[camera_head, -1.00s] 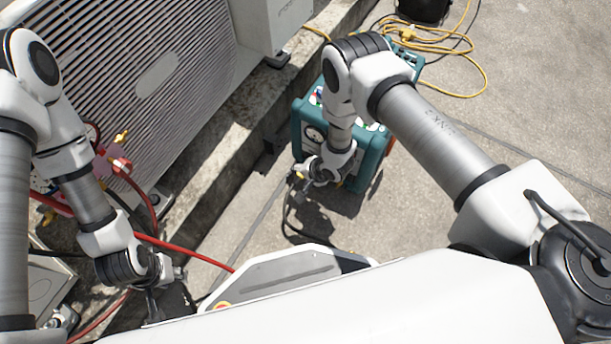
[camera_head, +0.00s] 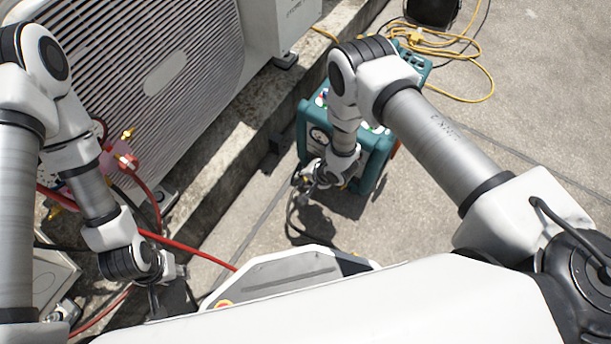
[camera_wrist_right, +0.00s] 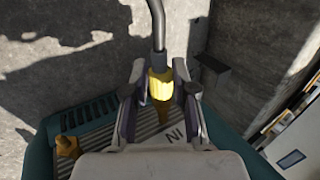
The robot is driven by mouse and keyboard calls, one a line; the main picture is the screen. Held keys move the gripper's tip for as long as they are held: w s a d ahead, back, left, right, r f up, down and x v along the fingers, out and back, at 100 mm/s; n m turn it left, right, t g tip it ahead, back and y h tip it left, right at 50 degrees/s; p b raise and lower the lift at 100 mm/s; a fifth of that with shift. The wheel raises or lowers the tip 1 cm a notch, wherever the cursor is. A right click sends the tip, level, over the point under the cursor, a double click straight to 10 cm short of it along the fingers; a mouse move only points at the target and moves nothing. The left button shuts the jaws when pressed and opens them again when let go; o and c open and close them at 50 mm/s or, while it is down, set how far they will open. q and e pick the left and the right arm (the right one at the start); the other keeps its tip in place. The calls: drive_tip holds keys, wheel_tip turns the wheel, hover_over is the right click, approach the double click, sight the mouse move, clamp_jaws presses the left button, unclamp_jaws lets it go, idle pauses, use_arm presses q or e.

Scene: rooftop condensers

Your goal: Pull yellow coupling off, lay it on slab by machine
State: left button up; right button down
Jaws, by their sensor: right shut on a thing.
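The teal machine (camera_head: 372,170) stands on the concrete slab (camera_head: 245,225). The yellow coupling (camera_wrist_right: 159,84), on the end of a dark hose (camera_wrist_right: 157,25), is between the fingers of my right gripper (camera_wrist_right: 160,88), which is shut on it. A brass fitting (camera_wrist_right: 160,110) shows just below the coupling, by the "IN" label; I cannot tell whether the two are joined. In the head view my right gripper (camera_head: 312,178) is at the machine's near left side, and the coupling is too small to make out. My left gripper (camera_head: 168,283) is at lower left, away from the machine; its finger opening is unclear.
A second brass port (camera_wrist_right: 67,146) is on the machine. The condenser (camera_head: 165,75) stands on a concrete curb (camera_head: 225,150) at left. Red hoses (camera_head: 190,250) run near my left arm. A yellow hose (camera_head: 465,60) lies behind the machine.

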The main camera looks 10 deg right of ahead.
drive_tip(key=s+a+p, duration=0.1)
drive_tip(key=s+a, duration=0.2)
drive_tip(key=shift+a+p, duration=0.1)
drive_tip(key=shift+p, duration=0.25)
idle(0.6)
